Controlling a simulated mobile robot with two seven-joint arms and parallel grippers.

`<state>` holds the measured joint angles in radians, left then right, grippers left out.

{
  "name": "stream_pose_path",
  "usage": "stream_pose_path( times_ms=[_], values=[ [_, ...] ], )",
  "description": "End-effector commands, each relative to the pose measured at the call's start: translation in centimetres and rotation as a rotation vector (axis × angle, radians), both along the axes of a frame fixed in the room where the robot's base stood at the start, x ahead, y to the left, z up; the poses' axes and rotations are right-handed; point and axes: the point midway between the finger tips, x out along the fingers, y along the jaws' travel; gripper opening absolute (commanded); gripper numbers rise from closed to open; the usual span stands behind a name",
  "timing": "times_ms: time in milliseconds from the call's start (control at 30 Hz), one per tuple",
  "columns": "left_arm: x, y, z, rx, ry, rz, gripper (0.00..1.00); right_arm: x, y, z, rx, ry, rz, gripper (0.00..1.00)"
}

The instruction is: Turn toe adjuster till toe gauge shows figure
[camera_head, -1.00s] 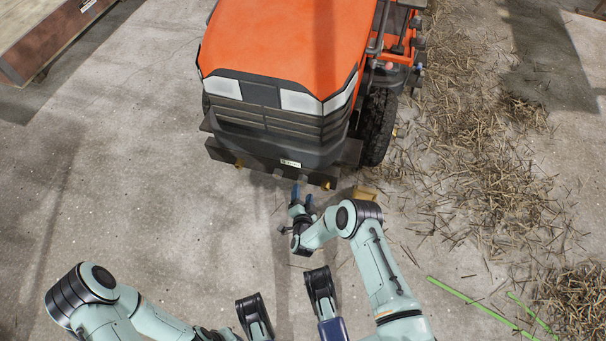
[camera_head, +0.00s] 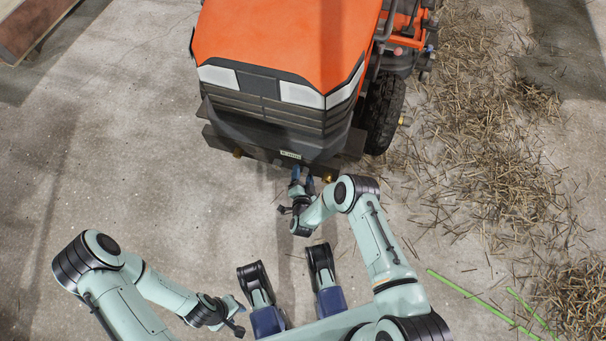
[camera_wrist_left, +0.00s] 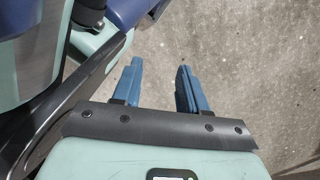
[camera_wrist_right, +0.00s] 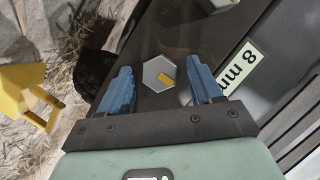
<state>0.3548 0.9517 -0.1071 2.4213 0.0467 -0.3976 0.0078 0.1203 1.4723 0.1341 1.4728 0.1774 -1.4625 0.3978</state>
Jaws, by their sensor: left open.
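A grey hex head (camera_wrist_right: 160,73) with a yellow mark on its face, apparently the toe adjuster, sits on the dark front of the orange tractor (camera_head: 285,45). My right gripper (camera_wrist_right: 160,80) is open, with one blue finger either side of the hex and a small gap showing at each; I cannot tell how deep the fingers reach. In the head view it (camera_head: 302,178) is at the tractor's front bar. A pale label (camera_wrist_right: 241,68) reading "8" and "mm" is beside the right finger; it also shows in the head view (camera_head: 290,154). My left gripper (camera_wrist_left: 159,85) is open and empty above the floor.
A yellow object (camera_wrist_right: 25,92) stands near the black tyre (camera_wrist_right: 95,50) in the right wrist view. Straw (camera_head: 490,150) and green strips (camera_head: 470,298) lie on the right. The concrete floor (camera_head: 150,150) at left is clear.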

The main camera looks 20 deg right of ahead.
Motion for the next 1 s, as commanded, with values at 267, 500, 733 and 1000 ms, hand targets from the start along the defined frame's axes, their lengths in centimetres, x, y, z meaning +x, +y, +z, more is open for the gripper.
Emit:
stream_pose_path(
  times_ms=[267,500,733,1000],
  values=[
    [0.0,0.0,0.0,0.0,0.0,0.0,0.43,0.0,0.0,0.0,0.0,0.0,0.0,0.08],
    [0.3,0.0,0.1,0.0,-0.009,-0.001,0.43,0.1,0.0,0.1,-0.022,0.013,0.0,0.09],
    [1.4,-0.2,0.7,0.002,-0.046,-0.006,0.43,0.2,0.1,0.3,-0.115,0.075,0.001,0.09],
    [2.8,-0.3,1.3,0.007,-0.092,-0.01,0.43,0.3,0.3,0.4,-0.31,0.206,0.001,0.09]
  ],
)
